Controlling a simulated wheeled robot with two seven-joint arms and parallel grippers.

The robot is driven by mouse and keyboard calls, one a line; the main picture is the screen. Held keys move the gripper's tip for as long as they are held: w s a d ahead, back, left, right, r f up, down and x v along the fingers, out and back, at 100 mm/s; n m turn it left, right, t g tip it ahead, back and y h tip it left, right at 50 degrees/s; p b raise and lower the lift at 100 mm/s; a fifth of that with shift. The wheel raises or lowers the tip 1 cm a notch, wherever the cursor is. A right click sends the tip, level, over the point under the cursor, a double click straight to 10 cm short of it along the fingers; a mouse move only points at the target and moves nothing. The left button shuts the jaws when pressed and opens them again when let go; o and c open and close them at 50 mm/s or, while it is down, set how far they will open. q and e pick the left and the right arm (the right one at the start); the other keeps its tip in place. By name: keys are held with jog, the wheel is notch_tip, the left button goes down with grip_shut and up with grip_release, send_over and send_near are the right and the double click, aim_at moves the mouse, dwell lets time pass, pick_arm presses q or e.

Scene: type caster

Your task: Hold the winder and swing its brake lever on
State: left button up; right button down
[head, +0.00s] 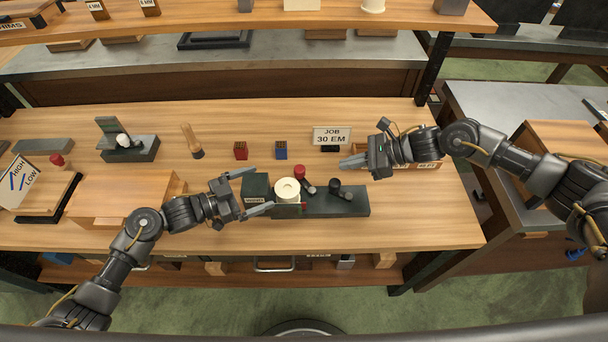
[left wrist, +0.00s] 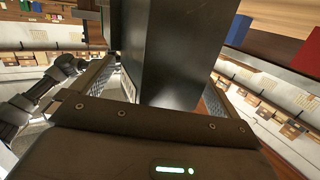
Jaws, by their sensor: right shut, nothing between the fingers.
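The winder has a dark box-shaped body (head: 257,184) with a small label and a long dark base (head: 335,204) on the bench. A cream paper spool (head: 287,190) sits beside the body. A lever with a red knob (head: 300,172) and one with a black knob (head: 335,185) stand to the right; which is the brake lever I cannot tell. My left gripper (head: 250,191) is open, its fingers spread on either side of the body. In the left wrist view, the dark body (left wrist: 175,55) rises between the fingers; contact is unclear. My right gripper (head: 353,163) is shut and empty, above and right of the levers.
A JOB 30 EM sign (head: 332,135) stands behind the winder, near a wooden tray partly behind my right gripper. A red block (head: 240,151) and a blue block (head: 281,151) stand at the back. The bench front right of the winder is clear.

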pick_arm(q)
jog(key=v, duration=1.2)
